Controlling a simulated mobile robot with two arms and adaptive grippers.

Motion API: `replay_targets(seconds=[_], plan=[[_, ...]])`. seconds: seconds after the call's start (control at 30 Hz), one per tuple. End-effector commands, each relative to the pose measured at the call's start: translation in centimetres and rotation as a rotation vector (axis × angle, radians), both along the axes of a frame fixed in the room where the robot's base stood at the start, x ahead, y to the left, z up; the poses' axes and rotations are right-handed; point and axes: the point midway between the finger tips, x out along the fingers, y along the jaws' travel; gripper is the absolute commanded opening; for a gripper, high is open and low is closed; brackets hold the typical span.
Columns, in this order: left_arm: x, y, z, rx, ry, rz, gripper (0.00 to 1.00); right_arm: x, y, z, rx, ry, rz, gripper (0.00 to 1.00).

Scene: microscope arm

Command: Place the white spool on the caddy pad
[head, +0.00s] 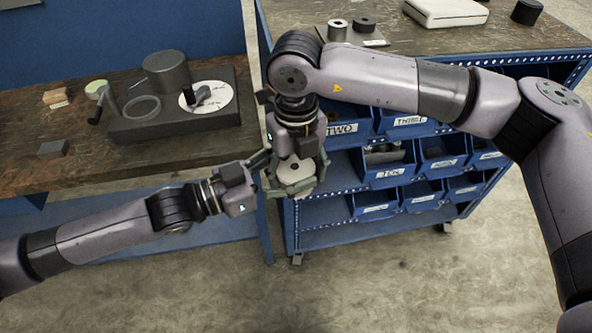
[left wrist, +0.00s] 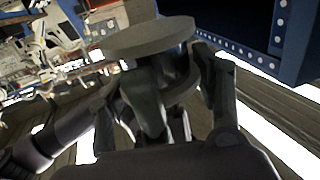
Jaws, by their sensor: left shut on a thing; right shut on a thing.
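The white spool (head: 294,186) is in the air in front of the blue cart, its round flange with a small dark centre hole facing up. My right gripper (head: 296,172) comes down over it and is shut on it. My left gripper (head: 265,170) reaches in from the left and is shut on the same spool at its side. In the left wrist view the spool's round flange (left wrist: 148,38) shows close up, with fingers around its middle. The grey pad (head: 372,42) on the cart top, perhaps the caddy pad, carries a metal cylinder (head: 338,30) and a dark nut (head: 364,25).
The wooden bench (head: 45,160) at left holds a dark instrument base (head: 175,122) with a white disc (head: 222,96). The blue cart (head: 315,232) has several labelled bins (head: 384,168). A white case (head: 445,12) and a black cylinder (head: 527,11) are on its top.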

Motion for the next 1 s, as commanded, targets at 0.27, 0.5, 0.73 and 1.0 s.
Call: replay_targets(seconds=[0.27, 0.5, 0.73, 1.0], plan=[[0.0, 0.0, 0.1, -0.002, -0.001, -0.001, 0.66, 0.0, 0.1, 0.0, 0.002, 0.001, 0.002, 0.32], [0.0, 0.0, 0.0, -0.001, 0.000, 0.000, 0.82, 0.0, 0.1, 0.0, 0.001, 0.000, 0.001, 0.32], [0.0, 0.0, 0.0, -0.001, 0.000, 0.000, 0.83, 0.0, 0.0, 0.0, 0.001, 0.000, 0.001, 0.32], [-0.6, 1.3, -0.1, 0.003, 0.000, 0.002, 0.83, 0.0, 0.0, 0.0, 0.001, 0.000, 0.001, 0.32]])
